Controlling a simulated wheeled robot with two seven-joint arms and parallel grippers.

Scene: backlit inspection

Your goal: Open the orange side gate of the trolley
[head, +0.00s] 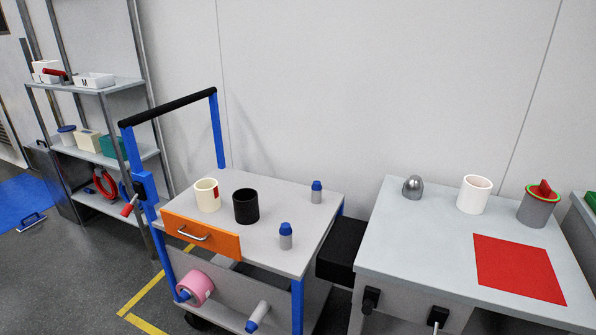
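The trolley (271,198) stands left of centre, with a grey top, blue posts and a black push bar (170,108) at its left end. The orange side gate (199,238) stands upright along the front edge of the trolley top, at its left part. It has a silver bar handle (193,234) on its outer face. A blue block (143,186) sits on the left post beside the gate. Neither of my grippers is in view.
On the trolley top are a cream cup (206,196), a black cup (245,206) and two blue-capped bottles (286,236). A pink roll (195,287) lies on the lower shelf. A grey table (420,236) with a red mat (518,268) stands right. Shelves (112,88) stand left.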

